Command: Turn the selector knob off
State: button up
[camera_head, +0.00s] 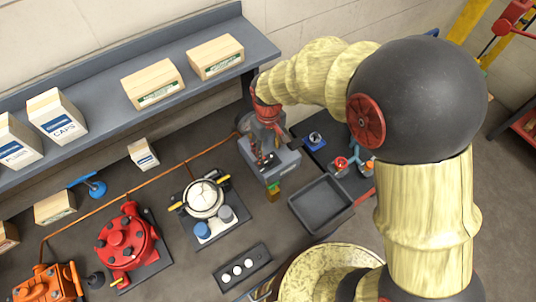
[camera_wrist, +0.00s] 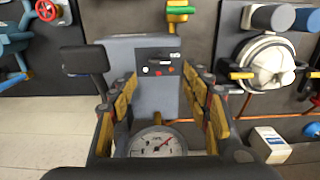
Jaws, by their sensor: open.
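In the wrist view, a grey control box (camera_wrist: 150,88) stands straight ahead with a black panel on its face. The selector knob (camera_wrist: 160,63) seems to be the small dark piece on that panel, with a pale mark and small red lights around it; its exact setting is too small to read. My gripper (camera_wrist: 161,82) is open, its yellow-padded fingers on either side of the panel, with nothing between them. In the head view, my gripper (camera_head: 267,158) hangs close over the grey box (camera_head: 284,163) and hides part of it; I cannot tell whether it touches.
A round gauge (camera_wrist: 157,143) shows low between the fingers. A black tray (camera_head: 320,205) is beside the box, with red- and orange-topped fittings (camera_head: 345,166) to the right. A shelf (camera_head: 110,62) with cartons runs behind.

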jog(key=shift+r, duration=2.2)
